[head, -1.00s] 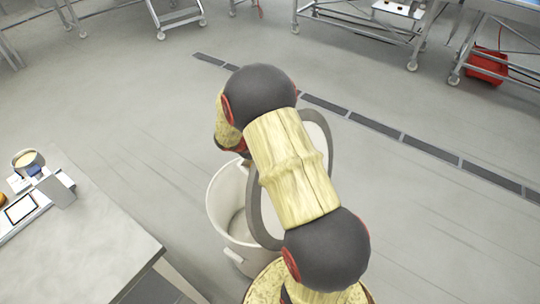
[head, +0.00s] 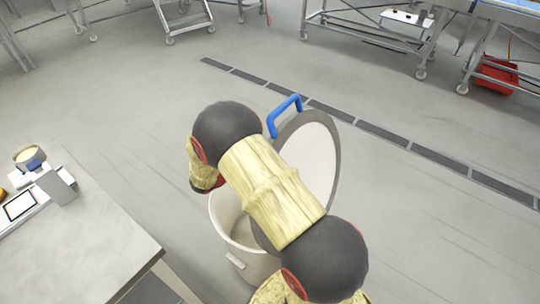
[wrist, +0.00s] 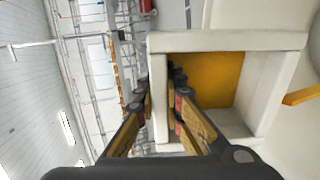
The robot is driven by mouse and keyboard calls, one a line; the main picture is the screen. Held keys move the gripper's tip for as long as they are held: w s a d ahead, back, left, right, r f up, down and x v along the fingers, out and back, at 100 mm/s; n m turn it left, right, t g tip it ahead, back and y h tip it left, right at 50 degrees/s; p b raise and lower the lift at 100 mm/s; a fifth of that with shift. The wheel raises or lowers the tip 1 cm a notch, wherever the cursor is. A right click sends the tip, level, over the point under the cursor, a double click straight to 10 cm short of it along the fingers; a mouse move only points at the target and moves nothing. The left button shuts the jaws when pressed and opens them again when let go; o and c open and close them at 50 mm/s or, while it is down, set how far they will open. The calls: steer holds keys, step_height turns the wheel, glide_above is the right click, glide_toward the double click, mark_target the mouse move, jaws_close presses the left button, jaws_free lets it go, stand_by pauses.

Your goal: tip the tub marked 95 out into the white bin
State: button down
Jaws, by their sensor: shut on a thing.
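In the wrist view my gripper (wrist: 158,85) is shut on one wall of a white square tub (wrist: 157,115), one finger outside and one inside. The tub's open mouth faces the camera, and a flat yellow-orange area (wrist: 218,80) shows inside; I cannot tell if it is contents. No number is visible on it. In the head view the white bin (head: 222,212) stands on the floor right of the table, its lid (head: 318,150) raised, with a blue handle (head: 284,113). My arm hides part of the bin; the gripper and tub do not show there.
A pale table (head: 80,240) at the left holds a scale (head: 22,207) and a round container (head: 28,158) with beige contents. Metal racks and a red crate (head: 497,75) stand at the back. The floor between is clear, with a dark drain strip (head: 385,133).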

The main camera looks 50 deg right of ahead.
steer(key=shift+a+r+h, duration=0.15)
steer(key=shift+a+h, duration=0.25)
steer(key=shift+a, duration=0.05)
stand_by(2.9)
